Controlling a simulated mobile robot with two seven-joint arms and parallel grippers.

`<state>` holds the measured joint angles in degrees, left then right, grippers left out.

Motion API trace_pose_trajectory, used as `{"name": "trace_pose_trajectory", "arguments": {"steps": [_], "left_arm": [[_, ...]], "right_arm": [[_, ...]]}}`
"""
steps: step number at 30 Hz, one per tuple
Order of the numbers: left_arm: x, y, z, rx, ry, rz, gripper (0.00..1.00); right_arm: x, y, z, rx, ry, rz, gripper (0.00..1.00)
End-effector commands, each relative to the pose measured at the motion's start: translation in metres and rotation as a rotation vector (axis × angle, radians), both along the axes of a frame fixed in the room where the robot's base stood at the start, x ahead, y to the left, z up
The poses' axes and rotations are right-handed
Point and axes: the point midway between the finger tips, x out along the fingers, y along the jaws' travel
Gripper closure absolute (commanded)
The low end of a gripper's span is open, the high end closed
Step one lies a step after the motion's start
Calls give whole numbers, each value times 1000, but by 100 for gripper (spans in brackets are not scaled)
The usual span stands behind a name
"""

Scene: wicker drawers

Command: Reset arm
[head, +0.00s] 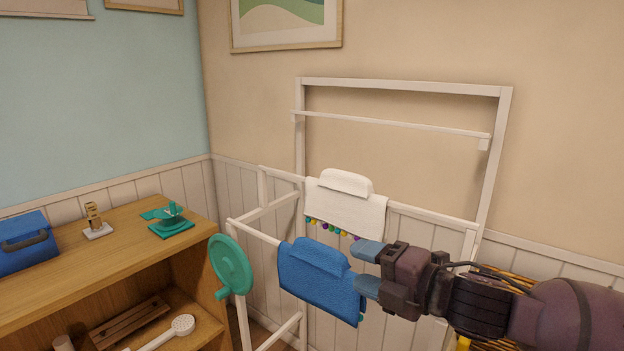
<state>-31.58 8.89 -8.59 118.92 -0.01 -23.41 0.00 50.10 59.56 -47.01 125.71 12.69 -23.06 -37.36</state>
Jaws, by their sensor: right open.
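My right gripper (368,269) comes in from the right and points left, with its two blue fingertips apart and nothing between them. It shows in front of the white rack (401,89). A blue towel (308,274) hangs over the rack's front rail, just left of the fingertips. The lower fingertip overlaps the towel's right edge in the picture; I cannot tell if they touch. A white towel (345,208) with coloured pompoms hangs on a rail behind. My left gripper is not in view.
A wooden shelf unit (95,268) stands at the left, holding a blue box (25,243), a small wooden figure (95,219) and teal items (171,222). A teal round object (231,265) is beside the rack. A slatted wicker piece (507,278) is partly hidden behind my right arm.

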Motion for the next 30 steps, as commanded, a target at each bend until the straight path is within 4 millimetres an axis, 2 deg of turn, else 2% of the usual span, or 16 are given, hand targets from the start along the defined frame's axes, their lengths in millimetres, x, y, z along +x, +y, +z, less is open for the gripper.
{"name": "trace_pose_trajectory", "arguments": {"steps": [3,8,17,23,26,30], "left_arm": [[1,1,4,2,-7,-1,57],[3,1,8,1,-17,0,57],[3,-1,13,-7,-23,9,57],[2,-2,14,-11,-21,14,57],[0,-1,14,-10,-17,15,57],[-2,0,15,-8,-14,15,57]], "right_arm": [[-1,0,-16,201,164,-59,43],[-2,-10,-41,434,351,-146,43],[-15,-49,-106,797,620,-353,43],[-38,-86,-160,976,740,-527,43],[-57,-105,-190,1041,783,-622,43],[-90,-133,-232,1110,834,-766,43]]}}
